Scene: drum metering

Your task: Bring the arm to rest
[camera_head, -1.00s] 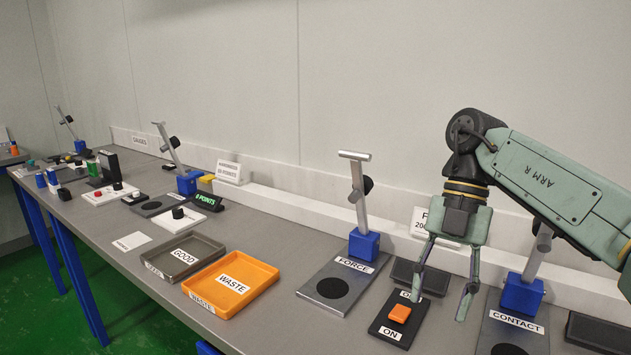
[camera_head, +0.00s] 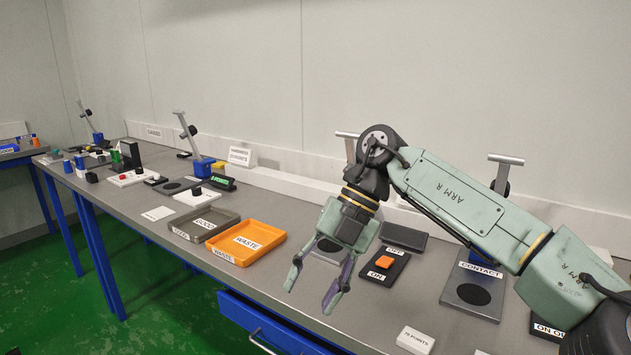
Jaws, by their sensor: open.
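My gripper (camera_head: 310,287) is open and empty. It hangs tilted above the front edge of the bench (camera_head: 150,225), with one finger to the left and the other to the right. My arm reaches in from the lower right and bends over the bench. The gripper and wrist hide most of the force stand behind them; only its top bar (camera_head: 347,134) and part of its plate show.
The orange WASTE tray (camera_head: 246,243) and grey GOOD tray (camera_head: 206,225) lie left of my gripper. The ON/OFF switch box (camera_head: 384,265) and CONTACT stand plate (camera_head: 473,290) lie to its right. A blue drawer (camera_head: 270,325) is under the bench edge. Free floor lies left.

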